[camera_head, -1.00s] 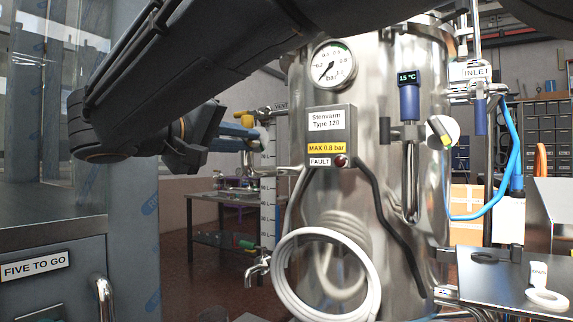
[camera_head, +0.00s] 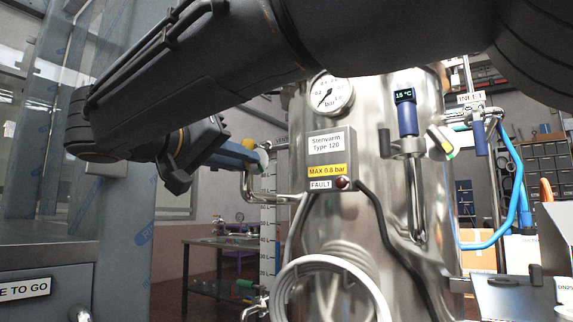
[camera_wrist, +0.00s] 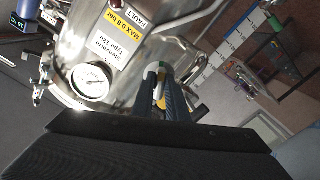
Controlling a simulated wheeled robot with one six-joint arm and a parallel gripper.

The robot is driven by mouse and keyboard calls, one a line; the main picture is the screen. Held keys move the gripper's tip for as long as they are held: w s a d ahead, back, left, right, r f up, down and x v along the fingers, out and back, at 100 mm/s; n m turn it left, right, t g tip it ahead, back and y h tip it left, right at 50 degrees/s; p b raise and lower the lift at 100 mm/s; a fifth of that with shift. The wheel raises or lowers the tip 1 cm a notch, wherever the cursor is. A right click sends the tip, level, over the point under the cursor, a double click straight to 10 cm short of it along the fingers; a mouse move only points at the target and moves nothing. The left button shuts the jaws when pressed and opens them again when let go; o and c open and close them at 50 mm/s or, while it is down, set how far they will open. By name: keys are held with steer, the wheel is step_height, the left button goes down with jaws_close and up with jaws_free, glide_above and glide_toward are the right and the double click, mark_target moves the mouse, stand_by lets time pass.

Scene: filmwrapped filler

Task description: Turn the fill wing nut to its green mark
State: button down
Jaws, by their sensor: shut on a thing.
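My gripper (camera_head: 258,158) is at the left side of the steel tank (camera_head: 390,230), by a pipe elbow. Its blue fingers are shut on a small wing nut with a yellow part (camera_head: 248,145). White and green show just past the fingertips, but the fingers hide most of the nut and any mark. In the wrist view the fingers (camera_wrist: 165,80) close around the nut, with its yellow part (camera_wrist: 160,102) between them. I cannot read a fill label. Another fitting (camera_head: 440,140) with yellow and green parts sits on the tank's right side.
A pressure gauge (camera_head: 327,95) and a grey box (camera_head: 327,155) with a red fault lamp are on the tank front. A coiled white hose (camera_head: 330,270) hangs below. A scale strip (camera_head: 267,225) stands left of the tank. A steel cabinet (camera_head: 45,265) is at lower left.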

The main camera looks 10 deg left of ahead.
steer(key=shift+f, duration=0.1)
steer(key=c, duration=1.7)
jaws_free()
steer(key=shift+c, duration=0.2)
steer(key=p+v, duration=0.1)
steer(key=v, duration=0.7)
steer(key=shift+p, duration=0.35)
steer(key=shift+w, duration=0.1)
